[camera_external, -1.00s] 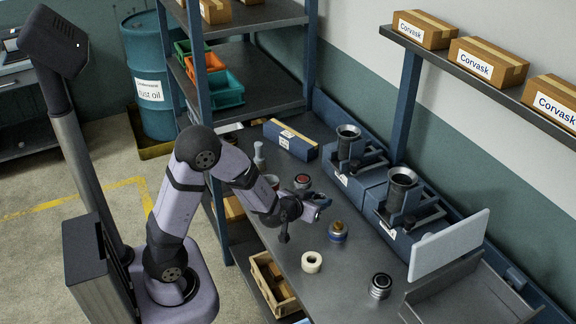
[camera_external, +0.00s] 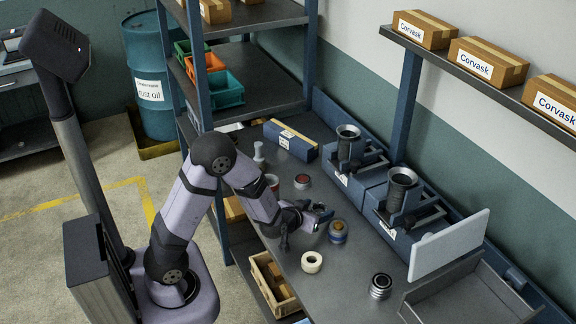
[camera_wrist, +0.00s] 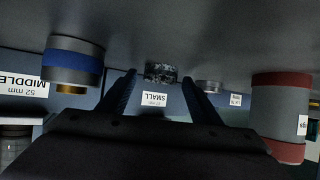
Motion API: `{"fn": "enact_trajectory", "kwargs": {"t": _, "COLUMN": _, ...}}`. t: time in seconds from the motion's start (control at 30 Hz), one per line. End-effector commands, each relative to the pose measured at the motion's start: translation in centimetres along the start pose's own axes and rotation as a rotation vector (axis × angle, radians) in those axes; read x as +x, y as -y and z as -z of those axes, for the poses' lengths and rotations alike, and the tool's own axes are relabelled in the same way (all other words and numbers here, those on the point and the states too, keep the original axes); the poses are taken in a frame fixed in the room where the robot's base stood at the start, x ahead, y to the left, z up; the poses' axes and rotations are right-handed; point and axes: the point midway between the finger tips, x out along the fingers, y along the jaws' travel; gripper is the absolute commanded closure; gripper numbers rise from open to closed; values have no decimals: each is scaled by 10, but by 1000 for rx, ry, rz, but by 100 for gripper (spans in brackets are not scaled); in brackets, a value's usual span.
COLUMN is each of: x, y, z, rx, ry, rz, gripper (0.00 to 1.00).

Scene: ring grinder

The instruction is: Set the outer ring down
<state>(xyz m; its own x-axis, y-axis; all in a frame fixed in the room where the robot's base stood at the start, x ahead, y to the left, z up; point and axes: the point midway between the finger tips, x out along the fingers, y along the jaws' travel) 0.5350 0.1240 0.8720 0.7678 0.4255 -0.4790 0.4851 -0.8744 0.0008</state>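I cannot tell for certain which piece is the outer ring. A round piece with a blue band and a gold part (camera_external: 338,231) stands on the bench just right of and below my gripper (camera_external: 322,213). It also shows at the left of the upside-down wrist view (camera_wrist: 73,62), beside one finger and apart from it. My gripper (camera_wrist: 159,76) is low over the bench, its fingers apart with nothing visibly pinched. A small dark speckled piece (camera_wrist: 161,71) shows in the gap, seemingly beyond the fingertips.
A red-topped piece (camera_external: 302,181) stands behind my gripper. A cream ring-shaped roll (camera_external: 311,262) and a dark metal cylinder (camera_external: 380,286) stand in front. Two blue machines (camera_external: 345,182) (camera_external: 392,237) line the back, beside a white panel (camera_external: 449,244). The front middle of the bench is clear.

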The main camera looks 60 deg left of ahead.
Motion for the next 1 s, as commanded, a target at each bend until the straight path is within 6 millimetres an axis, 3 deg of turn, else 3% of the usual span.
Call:
{"fn": "enact_trajectory", "kwargs": {"t": 0.37, "x": -5, "y": 0, "z": 4, "rx": 0, "ry": 0, "rz": -1, "gripper": 41}}
{"fn": "enact_trajectory", "kwargs": {"t": 1.0, "x": -66, "y": 0, "z": 8, "rx": 4, "ry": 5, "rz": 0, "gripper": 41}}
